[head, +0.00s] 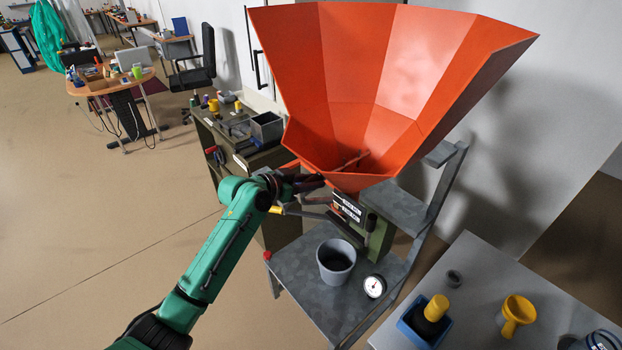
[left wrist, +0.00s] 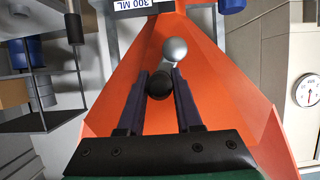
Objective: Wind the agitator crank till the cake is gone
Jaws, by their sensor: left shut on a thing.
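The large orange hopper (head: 345,70) stands on a grey metal frame. A thin dark bar (head: 350,160) shows low inside it; I cannot make out any cake. My left gripper (head: 312,183) is at the hopper's lower left side. In the left wrist view its two fingers (left wrist: 160,82) are shut on a dark round crank knob (left wrist: 159,86). A silver ball (left wrist: 175,50) shows just beyond the knob. The crank's arm is mostly hidden by my gripper. My right gripper is in neither view.
A grey bucket (head: 336,262) and a round dial (head: 374,286) stand on the shelf below the hopper. A grey table (head: 480,275) at right holds a blue box (head: 415,325) and a yellow funnel (head: 516,312). A cluttered bench (head: 235,150) stands behind. Open floor lies left.

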